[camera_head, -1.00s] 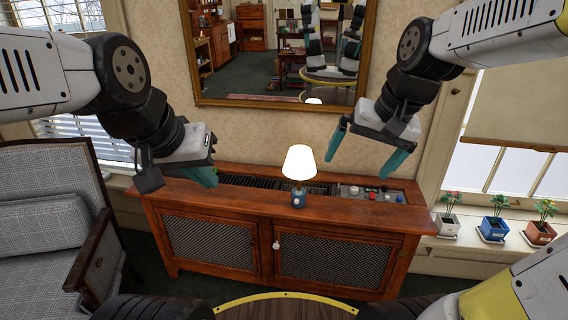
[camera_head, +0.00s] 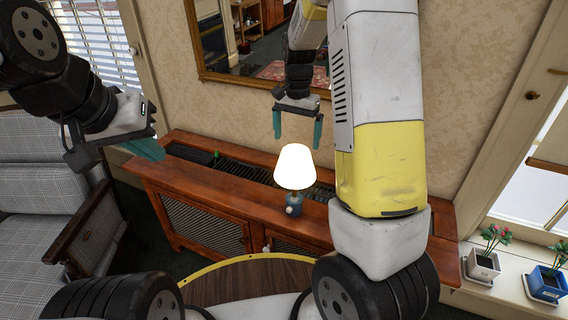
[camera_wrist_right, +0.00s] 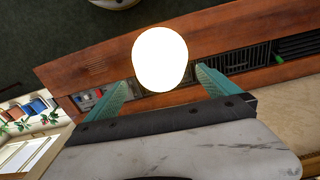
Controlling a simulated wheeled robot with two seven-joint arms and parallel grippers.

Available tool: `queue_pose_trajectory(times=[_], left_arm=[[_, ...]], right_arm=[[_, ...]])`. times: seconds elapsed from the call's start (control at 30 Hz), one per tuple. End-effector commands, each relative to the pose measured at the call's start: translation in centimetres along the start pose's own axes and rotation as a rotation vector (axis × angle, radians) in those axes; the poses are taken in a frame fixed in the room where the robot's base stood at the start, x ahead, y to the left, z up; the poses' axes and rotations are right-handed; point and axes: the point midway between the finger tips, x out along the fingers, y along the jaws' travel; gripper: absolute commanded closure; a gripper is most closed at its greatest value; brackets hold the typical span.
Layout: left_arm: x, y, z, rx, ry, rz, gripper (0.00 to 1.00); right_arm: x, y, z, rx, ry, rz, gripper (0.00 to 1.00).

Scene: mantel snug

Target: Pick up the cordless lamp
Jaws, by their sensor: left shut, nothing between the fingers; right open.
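My right gripper (camera_head: 297,127) is open, above and behind the lamp in the head view. In the right wrist view the lamp's shade (camera_wrist_right: 160,60) shows between and beyond the two teal fingers of this gripper (camera_wrist_right: 165,90); I see no contact, and the base is hidden. My left gripper (camera_head: 148,148) is shut and empty over the cabinet's left end, away from the lamp.
The wooden cabinet (camera_head: 185,196) has a dark grille in its top. A framed mirror (camera_head: 222,45) hangs on the wall behind. A plaid armchair (camera_head: 35,190) stands at the left. Potted plants (camera_head: 484,262) stand on the sill at right. A round table edge (camera_head: 225,262) lies in front.

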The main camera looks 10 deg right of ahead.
Motion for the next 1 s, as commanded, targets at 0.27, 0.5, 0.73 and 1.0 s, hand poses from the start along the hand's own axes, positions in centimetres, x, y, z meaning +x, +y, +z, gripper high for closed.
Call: queue_pose_trajectory(times=[0.27, 0.5, 0.73, 1.0], left_arm=[[0.0, 0.0, 0.0, 0.000, 0.000, 0.000, 1.00], [0.0, 0.0, 0.0, 0.000, 0.000, 0.000, 1.00], [0.0, 0.0, 0.0, 0.000, 0.000, 0.000, 1.00], [0.0, 0.0, 0.0, 0.000, 0.000, 0.000, 1.00]], right_arm=[[3.8, 0.0, 0.2, -0.001, -0.004, 0.003, 0.00], [6.3, -0.1, 0.1, -0.001, -0.001, 0.000, 0.00], [6.4, -0.1, 0.1, -0.001, -0.001, 0.000, 0.00], [6.4, -0.1, 0.1, -0.001, 0.000, -0.001, 0.53]])
